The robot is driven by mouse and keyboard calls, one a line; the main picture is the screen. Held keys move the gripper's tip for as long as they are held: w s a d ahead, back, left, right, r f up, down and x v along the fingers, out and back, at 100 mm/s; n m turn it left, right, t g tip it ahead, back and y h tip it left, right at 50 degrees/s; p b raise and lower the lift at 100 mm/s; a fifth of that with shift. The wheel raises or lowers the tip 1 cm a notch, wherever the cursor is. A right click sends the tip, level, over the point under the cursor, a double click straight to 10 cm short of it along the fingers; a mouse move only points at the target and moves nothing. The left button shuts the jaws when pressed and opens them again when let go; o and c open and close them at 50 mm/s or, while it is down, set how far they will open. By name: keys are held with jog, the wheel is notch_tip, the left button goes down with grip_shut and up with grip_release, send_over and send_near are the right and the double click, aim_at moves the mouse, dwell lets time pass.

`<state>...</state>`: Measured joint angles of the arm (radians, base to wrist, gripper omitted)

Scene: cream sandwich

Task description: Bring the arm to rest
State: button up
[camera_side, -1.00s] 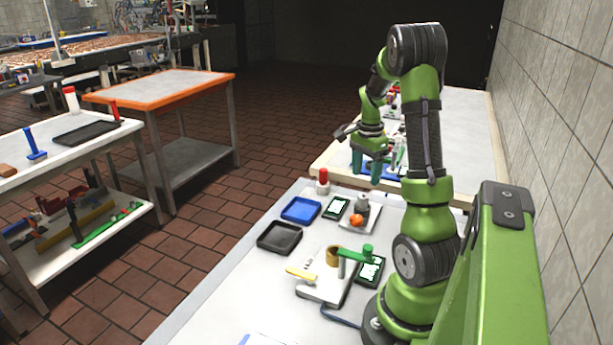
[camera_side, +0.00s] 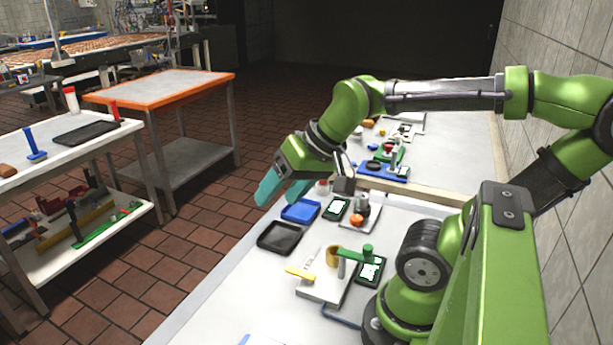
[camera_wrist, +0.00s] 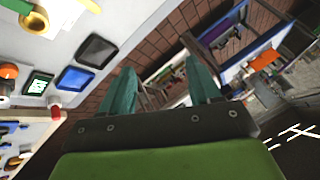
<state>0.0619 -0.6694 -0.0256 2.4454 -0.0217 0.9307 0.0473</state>
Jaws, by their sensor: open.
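My gripper (camera_side: 284,188) has teal fingers and hangs in the air above the far left corner of the near table, tilted down and to the left. In the wrist view my gripper (camera_wrist: 160,92) shows two teal fingers spread apart with nothing between them. My green arm (camera_side: 440,95) is bent, with its elbow out at the right by the wall and the forearm reaching left over the table.
The near table (camera_side: 215,310) holds a black tray (camera_side: 279,238), a blue tray (camera_side: 300,209), a dark scale (camera_side: 370,270), and a press-like stand (camera_side: 325,287). A second table (camera_side: 455,160) with small items stands behind. The tiled wall (camera_side: 560,60) is close at right.

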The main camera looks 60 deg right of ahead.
jog(key=shift+s+a+f+n, duration=0.1)
jog(key=shift+s+a+n, duration=0.3)
jog(key=shift+a, duration=0.15)
jog(key=shift+s+a+n, duration=0.3)
jog(key=shift+a+n, duration=0.1)
jog(key=shift+a, duration=0.15)
dwell(0.5)
